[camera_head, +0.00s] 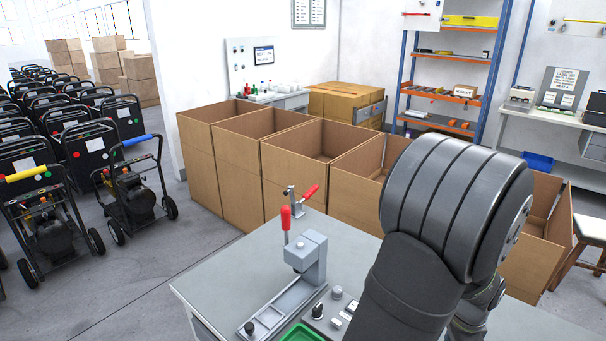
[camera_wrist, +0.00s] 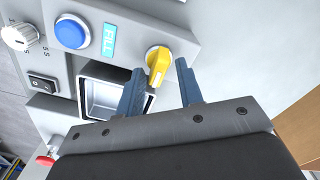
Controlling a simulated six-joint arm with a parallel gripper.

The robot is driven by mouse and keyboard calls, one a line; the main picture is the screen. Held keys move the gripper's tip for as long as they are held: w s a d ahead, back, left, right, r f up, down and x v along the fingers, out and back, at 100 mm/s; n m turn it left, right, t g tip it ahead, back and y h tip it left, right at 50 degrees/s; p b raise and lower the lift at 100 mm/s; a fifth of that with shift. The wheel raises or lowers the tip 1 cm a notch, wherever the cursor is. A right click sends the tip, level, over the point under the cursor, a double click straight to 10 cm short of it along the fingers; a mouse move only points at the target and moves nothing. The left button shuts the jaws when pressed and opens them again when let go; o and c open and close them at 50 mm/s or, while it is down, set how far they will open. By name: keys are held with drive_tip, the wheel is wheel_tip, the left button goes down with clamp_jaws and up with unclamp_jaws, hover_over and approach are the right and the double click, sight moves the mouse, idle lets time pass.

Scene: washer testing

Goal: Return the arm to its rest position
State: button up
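My gripper (camera_wrist: 160,68) shows in the wrist view with its two blue-grey fingers apart and nothing held between them. A yellow knob (camera_wrist: 158,60) on a grey control panel (camera_wrist: 200,18) lies just beyond the fingertips, in line with the gap. I see a gap on either side of the knob; its depth from the fingertips is hard to tell. In the camera_head view, my dark arm fills the right foreground, bent over the workbench (camera_head: 225,270). The gripper is hidden behind it there.
The panel has a blue button (camera_wrist: 70,32), a white dial (camera_wrist: 19,36), a black rocker switch (camera_wrist: 41,83) and a recess (camera_wrist: 104,98). On the bench stands a clamp fixture (camera_head: 305,255) with a red handle. Open cardboard boxes (camera_head: 292,160) line the bench's far side.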

drive_tip(key=n, duration=0.4)
drive_tip(key=shift+w+n, duration=0.15)
drive_tip(key=shift+n, duration=0.25)
drive_tip(key=n, duration=0.5)
drive_tip(key=shift+w, duration=0.1)
idle(0.4)
wheel_tip(320, 180, up, 17)
drive_tip(key=m, duration=1.1)
drive_tip(key=f, duration=1.7)
drive_tip(key=shift+s+a, duration=0.2)
drive_tip(key=shift+a, duration=0.1)
drive_tip(key=shift+c, duration=0.2)
